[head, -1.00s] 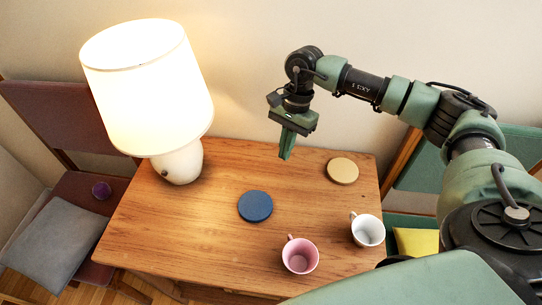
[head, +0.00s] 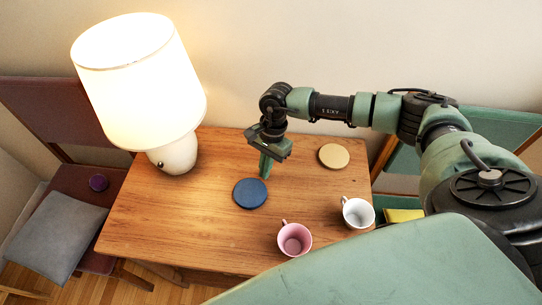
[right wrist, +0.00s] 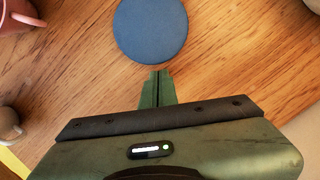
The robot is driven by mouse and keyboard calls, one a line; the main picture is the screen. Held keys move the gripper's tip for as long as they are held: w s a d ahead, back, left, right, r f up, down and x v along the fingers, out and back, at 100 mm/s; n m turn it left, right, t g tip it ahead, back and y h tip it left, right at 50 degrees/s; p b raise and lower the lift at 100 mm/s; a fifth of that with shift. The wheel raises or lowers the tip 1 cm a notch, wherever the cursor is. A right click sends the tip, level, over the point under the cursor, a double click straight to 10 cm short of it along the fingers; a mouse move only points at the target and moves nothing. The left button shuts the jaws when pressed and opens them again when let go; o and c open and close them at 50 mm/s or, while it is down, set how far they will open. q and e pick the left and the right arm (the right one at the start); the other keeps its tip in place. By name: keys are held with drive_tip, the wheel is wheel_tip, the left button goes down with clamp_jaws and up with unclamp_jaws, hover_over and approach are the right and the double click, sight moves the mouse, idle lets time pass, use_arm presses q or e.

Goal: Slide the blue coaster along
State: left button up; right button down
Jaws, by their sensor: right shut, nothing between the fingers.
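The blue coaster (head: 250,193) is a flat round disc lying on the wooden table, left of its middle. It also shows at the top of the right wrist view (right wrist: 151,28). My right gripper (head: 265,174) is shut and empty, fingers pointing down just behind and to the right of the coaster. In the right wrist view, its fingertips (right wrist: 159,73) sit close to the coaster's edge with a small gap in the picture. I cannot tell how high the tips are above the table. My left gripper is not in view.
A tan coaster (head: 334,156) lies at the back right. A pink cup (head: 294,240) and a white cup (head: 358,213) stand at the front right. A lit lamp (head: 172,155) stands at the back left. The table (head: 150,225) is clear left and in front of the blue coaster.

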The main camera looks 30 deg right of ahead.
sight(225, 223)
drive_tip(key=shift+s+a, duration=0.1)
drive_tip(key=shift+a, duration=0.15)
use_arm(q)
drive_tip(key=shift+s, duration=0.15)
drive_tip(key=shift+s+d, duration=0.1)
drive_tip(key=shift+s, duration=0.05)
